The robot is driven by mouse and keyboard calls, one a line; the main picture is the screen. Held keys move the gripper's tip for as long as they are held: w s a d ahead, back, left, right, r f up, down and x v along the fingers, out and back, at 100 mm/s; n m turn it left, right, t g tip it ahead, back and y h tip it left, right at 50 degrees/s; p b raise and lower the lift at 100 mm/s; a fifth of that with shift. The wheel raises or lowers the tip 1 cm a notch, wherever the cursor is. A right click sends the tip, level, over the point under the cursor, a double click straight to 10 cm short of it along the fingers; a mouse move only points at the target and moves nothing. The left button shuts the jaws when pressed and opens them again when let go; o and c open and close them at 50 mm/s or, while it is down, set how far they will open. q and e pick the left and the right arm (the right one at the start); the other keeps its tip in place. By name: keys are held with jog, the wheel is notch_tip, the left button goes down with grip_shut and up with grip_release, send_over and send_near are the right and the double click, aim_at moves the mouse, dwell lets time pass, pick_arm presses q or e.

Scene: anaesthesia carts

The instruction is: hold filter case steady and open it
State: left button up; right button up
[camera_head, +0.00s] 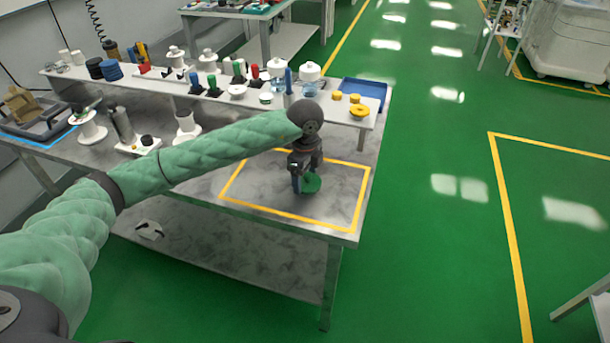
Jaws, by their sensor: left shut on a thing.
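My left arm comes in from the left across the grey worktable (215,185). Its gripper (303,178) points down inside the yellow-taped rectangle (285,211) at the table's right end. It is shut on a small dark green, rounded thing, likely the filter case (312,184), at the tabletop. The gripper hides part of the case, and I cannot tell whether its lid is open or shut. My right gripper is not in view.
A raised white shelf (345,116) along the table's back holds several bottles, coloured handles and yellow rings. A blue tray (363,91) lies at its right end. A grey tray (38,122) stands far left. Green floor (430,240) is clear to the right.

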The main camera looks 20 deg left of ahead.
pick_arm(q)
jog(key=o, duration=1.1)
jog(key=shift+r, duration=0.1)
